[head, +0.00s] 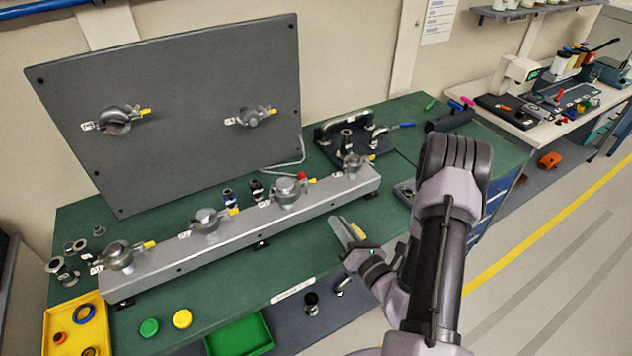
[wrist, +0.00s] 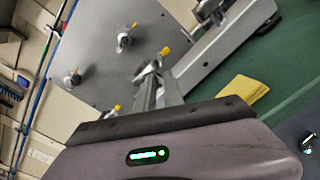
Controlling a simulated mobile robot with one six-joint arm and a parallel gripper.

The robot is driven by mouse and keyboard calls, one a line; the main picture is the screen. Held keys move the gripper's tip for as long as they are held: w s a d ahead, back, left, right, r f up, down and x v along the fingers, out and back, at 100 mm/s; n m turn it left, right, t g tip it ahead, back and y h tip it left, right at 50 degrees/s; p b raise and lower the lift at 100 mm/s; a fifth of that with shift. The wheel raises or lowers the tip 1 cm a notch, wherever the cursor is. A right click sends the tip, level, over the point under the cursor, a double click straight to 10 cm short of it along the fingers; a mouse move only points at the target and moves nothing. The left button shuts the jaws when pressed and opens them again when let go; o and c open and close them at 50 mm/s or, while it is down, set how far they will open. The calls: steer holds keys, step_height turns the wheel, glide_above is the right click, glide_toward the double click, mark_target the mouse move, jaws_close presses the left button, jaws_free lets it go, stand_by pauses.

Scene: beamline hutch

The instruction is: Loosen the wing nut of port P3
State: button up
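A grey rail (head: 235,238) on the green bench carries several clamped ports, each with a yellow-tipped wing nut. Their labels are too small to read, so I cannot confirm which is P3. The third port from the left (head: 287,190) has its wing nut (head: 310,181) on its right side. My gripper (head: 345,230) is in front of the rail, to the lower right of that port and apart from it. In the wrist view the fingers (wrist: 158,88) point toward the rail and panel, close together. Whether a gap remains between them is unclear. I see nothing held.
A grey upright panel (head: 190,85) with two more clamped ports stands behind the rail. A yellow tray (head: 75,312), a green tray (head: 240,338) and loose caps lie in front at left. A dark fixture (head: 325,150) stands behind the rail's right end.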

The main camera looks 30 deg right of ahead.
mark_target(310, 189)
steer(key=w, duration=1.3)
steer(key=shift+a, duration=0.3)
steer(key=shift+c, duration=0.4)
jaws_close()
stand_by(0.4)
steer(key=shift+n+b, duration=1.5)
steer(key=shift+n, duration=1.4)
steer(key=shift+o, duration=0.4)
jaws_free()
